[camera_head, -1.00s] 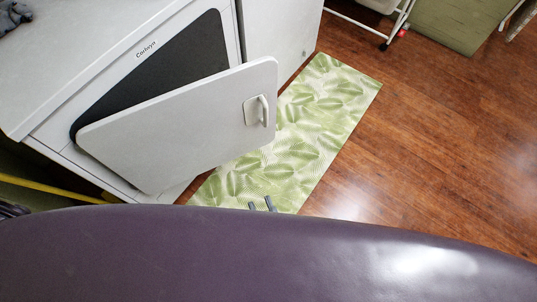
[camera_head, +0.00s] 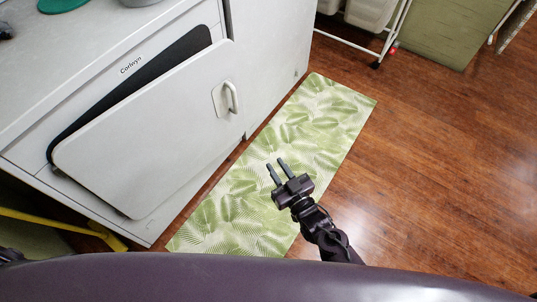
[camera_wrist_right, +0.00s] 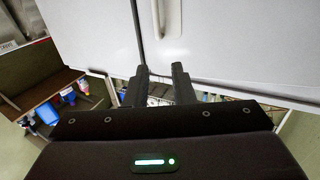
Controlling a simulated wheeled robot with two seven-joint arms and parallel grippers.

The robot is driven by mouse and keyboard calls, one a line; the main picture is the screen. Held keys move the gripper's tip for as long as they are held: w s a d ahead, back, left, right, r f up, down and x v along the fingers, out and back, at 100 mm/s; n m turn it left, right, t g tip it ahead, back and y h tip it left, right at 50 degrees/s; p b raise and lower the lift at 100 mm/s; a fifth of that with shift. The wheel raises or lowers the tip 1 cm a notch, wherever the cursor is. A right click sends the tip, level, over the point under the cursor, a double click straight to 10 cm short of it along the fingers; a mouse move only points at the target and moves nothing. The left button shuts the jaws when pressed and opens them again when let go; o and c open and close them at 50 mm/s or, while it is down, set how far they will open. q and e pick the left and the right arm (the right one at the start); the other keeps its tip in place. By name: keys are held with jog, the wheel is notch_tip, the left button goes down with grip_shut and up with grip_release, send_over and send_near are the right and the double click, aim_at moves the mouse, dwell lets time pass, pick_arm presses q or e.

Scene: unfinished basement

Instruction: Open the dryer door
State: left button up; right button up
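The white dryer (camera_head: 185,22) stands at the left in the head view, with a brand label on its front. Its white door (camera_head: 150,125) is ajar, with a dark strip of the opening showing along its top and left edges. The door handle (camera_head: 232,98) is near the door's right end. My right gripper (camera_head: 276,164) is open and empty over the mat, apart from the handle and below and right of it in the picture. Its two separated fingers (camera_wrist_right: 160,85) also show in the wrist view, with a white panel (camera_wrist_right: 225,45) beyond them. My left gripper is not in view.
A green leaf-patterned mat (camera_head: 235,222) lies on the wood floor (camera_head: 430,175) along the dryer. A white wheeled rack (camera_head: 390,40) stands at the top. A yellow bar (camera_head: 50,220) is at lower left. The floor at right is clear.

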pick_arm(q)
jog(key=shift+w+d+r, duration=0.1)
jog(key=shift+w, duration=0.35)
pick_arm(e)
jog(key=x, duration=0.5)
jog(key=shift+w+a, duration=0.1)
jog(key=shift+a, duration=0.05)
grip_shut()
dwell(0.8)
jog(key=shift+c, duration=2)
grip_release()
jog(key=o, duration=0.4)
